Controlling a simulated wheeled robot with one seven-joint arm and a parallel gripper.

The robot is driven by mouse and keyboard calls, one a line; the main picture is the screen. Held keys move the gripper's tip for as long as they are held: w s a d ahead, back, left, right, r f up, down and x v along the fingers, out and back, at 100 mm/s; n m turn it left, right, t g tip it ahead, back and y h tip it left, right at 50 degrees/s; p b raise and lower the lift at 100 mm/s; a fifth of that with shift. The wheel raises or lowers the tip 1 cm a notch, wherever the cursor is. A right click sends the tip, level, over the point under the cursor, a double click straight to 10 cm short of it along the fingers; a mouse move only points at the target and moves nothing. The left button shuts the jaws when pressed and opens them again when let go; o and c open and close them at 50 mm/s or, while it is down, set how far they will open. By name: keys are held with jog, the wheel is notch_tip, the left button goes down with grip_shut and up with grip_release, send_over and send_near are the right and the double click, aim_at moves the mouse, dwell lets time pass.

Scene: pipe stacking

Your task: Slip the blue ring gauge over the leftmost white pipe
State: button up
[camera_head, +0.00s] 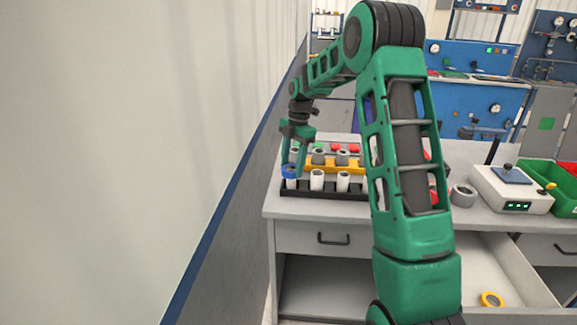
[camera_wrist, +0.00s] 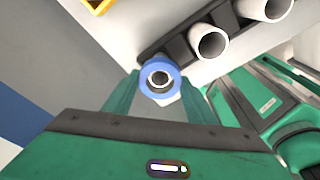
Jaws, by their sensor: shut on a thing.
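The blue ring gauge (camera_head: 289,171) is at the top of the leftmost white pipe (camera_head: 291,184) in the front row. My gripper (camera_head: 294,164) is above that pipe and shut on the ring. In the wrist view the ring (camera_wrist: 145,80) sits between the green fingers, with a pale round pipe end (camera_wrist: 159,71) showing through its hole, roughly centred. How far the ring is down over the pipe I cannot tell. Two more white pipes, the middle one (camera_head: 317,180) and the right one (camera_head: 343,182), stand bare in the same black rack (camera_head: 330,194).
A yellow rack (camera_head: 318,170) with grey pipes is behind the black one. A grey ring (camera_head: 463,195), a white device (camera_head: 511,190) and a green bin (camera_head: 550,175) are to the right. An open drawer (camera_head: 477,270) holds a yellow ring (camera_head: 491,299). A wall is close on the left.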

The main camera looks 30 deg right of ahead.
jog(key=shift+f, duration=0.15)
dwell(0.3)
jog(key=o, duration=1.2)
notch_tip(320, 180, up, 11)
jog(key=d, duration=0.1)
jog(key=shift+w+d+f, duration=0.2)
jog(key=shift+d, duration=0.1)
